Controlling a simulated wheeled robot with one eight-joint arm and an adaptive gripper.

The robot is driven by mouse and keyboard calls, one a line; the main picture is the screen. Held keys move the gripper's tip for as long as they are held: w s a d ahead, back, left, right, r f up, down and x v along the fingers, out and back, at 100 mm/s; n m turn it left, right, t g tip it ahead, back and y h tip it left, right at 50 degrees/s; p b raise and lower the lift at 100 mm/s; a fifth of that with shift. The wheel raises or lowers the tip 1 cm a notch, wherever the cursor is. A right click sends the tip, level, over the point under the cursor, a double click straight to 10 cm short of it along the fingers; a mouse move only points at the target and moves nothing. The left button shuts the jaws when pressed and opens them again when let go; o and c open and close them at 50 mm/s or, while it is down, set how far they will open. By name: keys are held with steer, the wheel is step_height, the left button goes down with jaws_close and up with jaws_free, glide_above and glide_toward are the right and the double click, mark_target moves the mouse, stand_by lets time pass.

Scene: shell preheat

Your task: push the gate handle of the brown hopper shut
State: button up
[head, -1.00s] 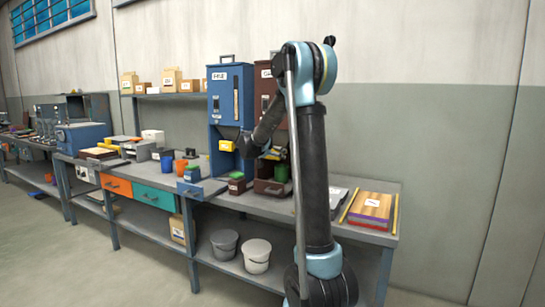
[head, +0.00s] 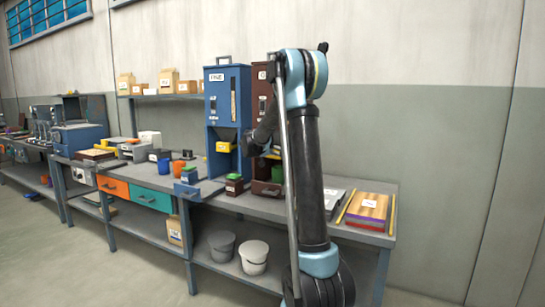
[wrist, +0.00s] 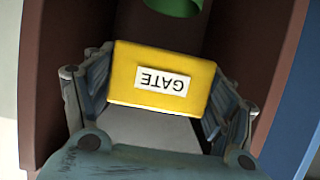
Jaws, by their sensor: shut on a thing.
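The brown hopper (head: 262,84) stands on the bench, partly hidden behind my arm. Its yellow gate handle, marked GATE, fills the middle of the wrist view (wrist: 162,78), with the label upside down. My gripper (wrist: 160,95) is shut on the handle, one finger against each side. Brown hopper walls (wrist: 50,70) flank it in the wrist view. In the head view my arm largely hides the handle and the fingers. A green cup (head: 277,174) stands in the lower part of the brown hopper, and a green round part (wrist: 187,14) shows beyond the handle.
The blue hopper (head: 219,108), with its own yellow handle (head: 224,147), stands directly left of the brown one. A small dark box with a green top (head: 234,184) sits in front. Boards (head: 368,207) lie at the bench's right end.

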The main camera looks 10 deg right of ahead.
steer(key=o, duration=1.5)
steer(key=shift+w+d, duration=0.1)
steer(key=shift+w, duration=0.05)
steer(key=v, duration=1.2)
steer(key=shift+f, duration=0.2)
